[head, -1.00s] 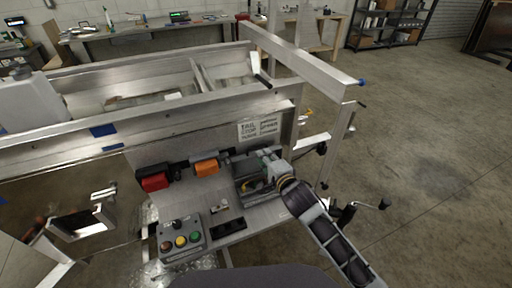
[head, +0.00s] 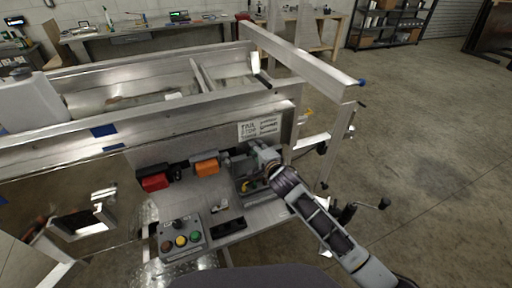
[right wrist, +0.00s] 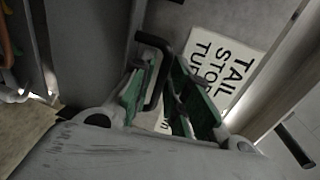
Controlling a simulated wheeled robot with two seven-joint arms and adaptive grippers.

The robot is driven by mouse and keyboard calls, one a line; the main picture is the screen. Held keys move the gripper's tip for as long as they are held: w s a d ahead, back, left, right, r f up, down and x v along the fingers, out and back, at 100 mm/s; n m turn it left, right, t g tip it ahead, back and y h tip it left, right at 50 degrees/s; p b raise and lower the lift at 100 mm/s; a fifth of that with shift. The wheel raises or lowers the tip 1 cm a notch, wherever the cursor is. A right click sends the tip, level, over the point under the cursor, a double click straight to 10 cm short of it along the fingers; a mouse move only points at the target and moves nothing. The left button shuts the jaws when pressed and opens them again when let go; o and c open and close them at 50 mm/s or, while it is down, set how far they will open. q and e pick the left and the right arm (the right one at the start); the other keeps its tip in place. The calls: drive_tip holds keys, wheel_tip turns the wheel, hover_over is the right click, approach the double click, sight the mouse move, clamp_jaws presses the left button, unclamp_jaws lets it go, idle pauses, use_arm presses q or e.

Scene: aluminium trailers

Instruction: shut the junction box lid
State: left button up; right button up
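The junction box (head: 246,187) is a small grey box on the metal panel at the trailer's end, right of the orange lamp. It is open at the front, with yellow wiring showing inside. In the right wrist view a grey panel (right wrist: 85,50), perhaps its lid, carries a black handle-like loop (right wrist: 166,72). My right gripper (head: 258,152) is over the box's upper right part and hides some of it. In the right wrist view its green-padded fingers (right wrist: 168,100) are apart, with the loop at the gap; contact is unclear. My left gripper is not in view.
A red lamp (head: 154,182) and an orange lamp (head: 206,168) sit left of the box. A control box with coloured buttons (head: 181,240) lies lower left. A printed sign (head: 259,129) is just above. A metal post with a crank (head: 340,150) stands to the right.

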drive_tip(key=shift+w+a+f, duration=0.15)
drive_tip(key=shift+w, duration=0.35)
drive_tip(key=shift+c, duration=0.2)
clamp_jaws()
